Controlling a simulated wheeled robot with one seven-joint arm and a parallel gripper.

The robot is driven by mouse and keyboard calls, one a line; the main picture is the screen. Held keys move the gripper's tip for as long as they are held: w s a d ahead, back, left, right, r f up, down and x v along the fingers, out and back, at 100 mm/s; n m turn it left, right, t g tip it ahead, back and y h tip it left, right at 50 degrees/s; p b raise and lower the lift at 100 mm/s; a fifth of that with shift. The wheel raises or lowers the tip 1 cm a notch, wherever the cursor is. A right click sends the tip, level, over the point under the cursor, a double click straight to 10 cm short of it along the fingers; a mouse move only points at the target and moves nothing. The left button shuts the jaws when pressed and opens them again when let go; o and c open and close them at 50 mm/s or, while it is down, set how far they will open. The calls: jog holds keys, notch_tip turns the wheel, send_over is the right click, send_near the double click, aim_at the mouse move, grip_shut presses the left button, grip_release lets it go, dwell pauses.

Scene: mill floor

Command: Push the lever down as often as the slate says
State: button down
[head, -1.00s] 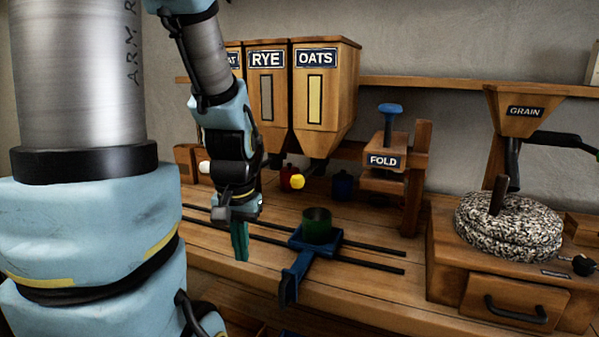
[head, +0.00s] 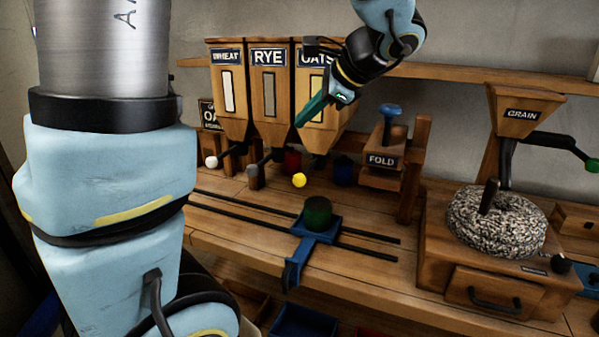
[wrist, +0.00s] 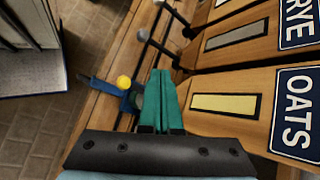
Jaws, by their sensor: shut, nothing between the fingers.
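The OATS hopper (head: 318,95) has a lever with a yellow knob (head: 299,180); the knob also shows in the wrist view (wrist: 124,82). The RYE hopper (head: 268,95) has a grey-knobbed lever (head: 252,170), and the WHEAT hopper (head: 229,90) a white-knobbed one (head: 211,161). A dark slate (head: 208,115) stands at the left, partly hidden; its top line starts "OA" and the small line below is unreadable. A green cup (head: 318,212) sits on the blue carriage (head: 318,238), below and right of the yellow knob. My gripper (head: 300,122) is shut and empty, in front of the OATS hopper, above the yellow knob.
Two dark rails (head: 365,248) run along the bench under the carriage. A FOLD press (head: 382,160) with a blue knob stands right of the hoppers. A millstone (head: 497,225) under a GRAIN funnel (head: 522,114) is at the right. Red and blue canisters stand behind the levers.

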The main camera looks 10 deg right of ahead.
aim_at(304, 177)
jog(key=shift+f, duration=0.15)
notch_tip(304, 177, down, 9)
jog(key=b, duration=0.7)
jog(key=shift+r, duration=0.2)
jog(key=shift+f, duration=0.1)
dwell(1.5)
jog(key=shift+f+b, duration=0.3)
